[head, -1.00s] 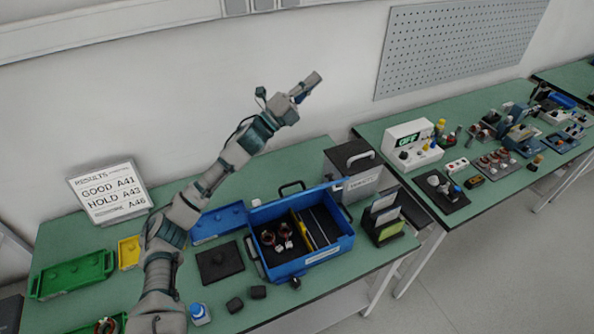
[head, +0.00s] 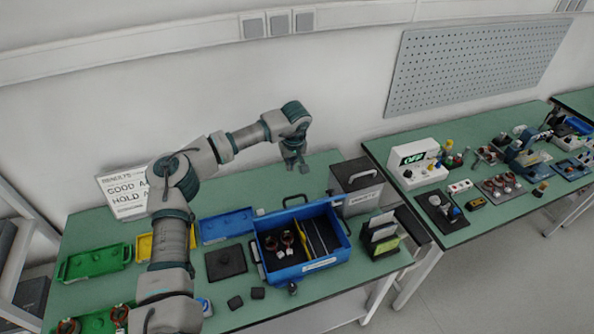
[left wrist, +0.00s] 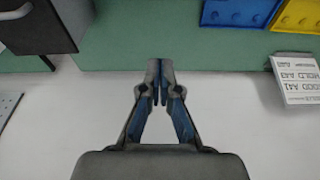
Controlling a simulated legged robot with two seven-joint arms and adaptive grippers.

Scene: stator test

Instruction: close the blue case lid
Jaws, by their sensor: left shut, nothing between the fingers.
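The blue case (head: 303,266) stands open on the green table in the head view. Its inside shows copper-wound parts and a yellow divider. A dark handle (head: 294,200) shows at its back edge; how the lid lies there is hard to tell. My left gripper (head: 295,166) is shut and empty, pointing down behind the case, above the table's back edge and apart from the case. In the left wrist view its fingertips (left wrist: 160,66) are together with nothing between them. The case is not visible in that view. My right gripper is in neither view.
A dark grey box (head: 357,184) with a handle stands right of the case at the back. A flat blue tray (head: 227,226) lies left of it. A black slab (head: 226,262), a card rack (head: 380,237) and a results sign (head: 124,191) are nearby. A wall rises behind.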

